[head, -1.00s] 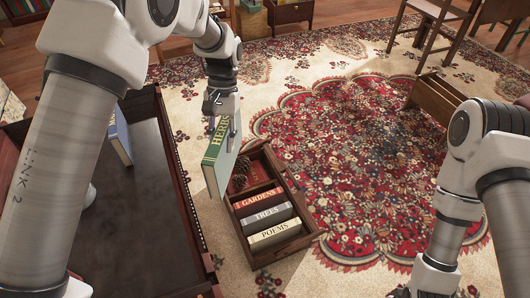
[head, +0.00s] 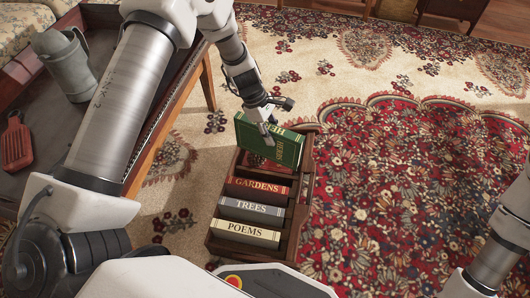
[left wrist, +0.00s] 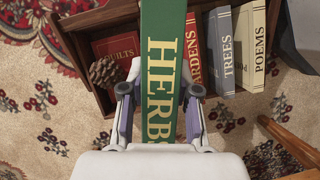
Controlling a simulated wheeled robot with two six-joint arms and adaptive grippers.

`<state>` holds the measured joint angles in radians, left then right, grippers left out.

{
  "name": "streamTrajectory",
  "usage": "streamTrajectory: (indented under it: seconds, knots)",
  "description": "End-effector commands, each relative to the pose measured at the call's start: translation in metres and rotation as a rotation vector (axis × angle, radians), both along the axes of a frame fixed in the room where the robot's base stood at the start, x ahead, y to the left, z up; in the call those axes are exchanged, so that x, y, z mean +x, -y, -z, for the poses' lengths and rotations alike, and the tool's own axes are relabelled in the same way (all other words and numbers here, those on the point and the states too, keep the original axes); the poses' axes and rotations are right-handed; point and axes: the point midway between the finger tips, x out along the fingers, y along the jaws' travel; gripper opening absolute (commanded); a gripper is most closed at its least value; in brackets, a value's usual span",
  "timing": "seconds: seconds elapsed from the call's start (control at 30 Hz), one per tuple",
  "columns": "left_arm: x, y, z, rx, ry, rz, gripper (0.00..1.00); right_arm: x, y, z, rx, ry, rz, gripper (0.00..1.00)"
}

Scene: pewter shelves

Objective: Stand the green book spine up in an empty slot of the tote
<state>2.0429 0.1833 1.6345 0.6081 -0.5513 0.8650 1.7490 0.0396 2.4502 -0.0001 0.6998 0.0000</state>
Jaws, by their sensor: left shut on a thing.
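My left gripper (head: 268,116) is shut on the green HERBS book (head: 262,140). It holds the book spine up over the far part of the wooden tote (head: 297,228). In the left wrist view the book (left wrist: 160,60) stands between the fingers and hides part of the tote. The red GARDENS (head: 258,187), grey TREES (head: 251,209) and cream POEMS (head: 246,231) books fill slots toward the near end. In the left wrist view, a red QUILTS book (left wrist: 117,48) and a pinecone (left wrist: 105,72) are in the tote left of the green book. My right gripper is out of view.
The tote sits on a patterned carpet (head: 400,180), with open floor to its right. A wooden table on the left bears a grey jug (head: 65,68) and a red object (head: 16,145). Wooden furniture stands at the far edge.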

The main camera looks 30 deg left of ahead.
Motion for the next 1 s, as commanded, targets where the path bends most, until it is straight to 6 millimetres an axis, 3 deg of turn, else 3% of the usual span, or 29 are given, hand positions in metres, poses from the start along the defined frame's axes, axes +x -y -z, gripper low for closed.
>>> streamTrajectory:
  seconds: [0.03, 0.17, 0.67, 1.0]
  knots:
    - [-0.002, -0.007, 0.023, -0.002, -0.001, -0.084, 0.00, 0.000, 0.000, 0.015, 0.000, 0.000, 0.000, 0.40]
    - [-0.004, -0.019, 0.041, 0.001, 0.002, -0.227, 0.00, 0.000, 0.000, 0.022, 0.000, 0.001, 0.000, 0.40]
    - [-0.004, -0.020, 0.040, 0.002, 0.000, -0.258, 0.00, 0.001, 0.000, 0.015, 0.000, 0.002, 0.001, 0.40]
    - [-0.004, -0.020, 0.069, 0.002, 0.001, -0.256, 0.00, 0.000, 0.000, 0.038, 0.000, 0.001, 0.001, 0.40]
